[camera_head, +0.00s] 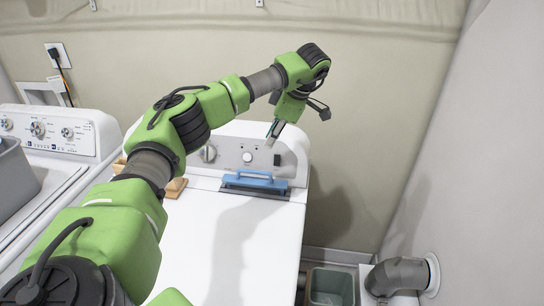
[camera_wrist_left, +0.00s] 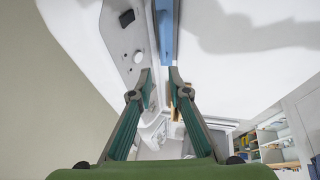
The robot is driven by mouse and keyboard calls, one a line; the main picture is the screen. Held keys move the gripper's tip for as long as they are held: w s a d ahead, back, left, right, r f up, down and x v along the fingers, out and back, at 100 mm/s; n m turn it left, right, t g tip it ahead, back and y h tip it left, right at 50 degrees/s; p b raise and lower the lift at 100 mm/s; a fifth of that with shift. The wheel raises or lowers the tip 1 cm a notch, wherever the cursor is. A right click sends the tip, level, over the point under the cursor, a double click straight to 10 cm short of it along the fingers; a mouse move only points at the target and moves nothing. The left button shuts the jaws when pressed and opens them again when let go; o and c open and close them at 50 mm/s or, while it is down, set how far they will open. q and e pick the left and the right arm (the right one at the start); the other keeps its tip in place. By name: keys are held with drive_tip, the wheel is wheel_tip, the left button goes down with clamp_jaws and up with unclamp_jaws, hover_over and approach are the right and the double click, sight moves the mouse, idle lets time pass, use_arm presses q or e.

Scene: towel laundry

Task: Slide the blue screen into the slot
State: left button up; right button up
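The blue screen (camera_head: 258,181) is at the back of the white dryer top, just in front of the control panel, over a dark strip that looks like the slot (camera_head: 254,191). How deep it sits I cannot tell. It also shows as a blue bar at the top of the left wrist view (camera_wrist_left: 166,32). My left gripper (camera_head: 271,136) hangs in front of the control panel, above the screen and apart from it. In the left wrist view its two fingers (camera_wrist_left: 160,76) are spread with nothing between them. My right gripper is not in view.
The dryer's control panel (camera_head: 223,151) rises right behind the screen. A wooden item (camera_head: 175,187) lies on the dryer top to the left, partly behind my arm. A washer (camera_head: 75,130) stands at left. A bin (camera_head: 331,285) and grey duct (camera_head: 398,276) are at lower right. The dryer's front top is clear.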

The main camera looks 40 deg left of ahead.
sight(257, 172)
use_arm(q)
drive_tip(key=x, duration=0.5)
drive_tip(key=d+x, duration=0.1)
drive_tip(key=x, duration=0.4)
drive_tip(key=p+x, duration=0.1)
drive_tip(key=x, duration=0.4)
drive_tip(key=shift+d+f, duration=0.1)
drive_tip(key=shift+f, duration=0.4)
drive_tip(key=shift+x, duration=0.85)
drive_tip(key=shift+w, duration=0.1)
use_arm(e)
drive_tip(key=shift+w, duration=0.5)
use_arm(q)
clamp_jaws()
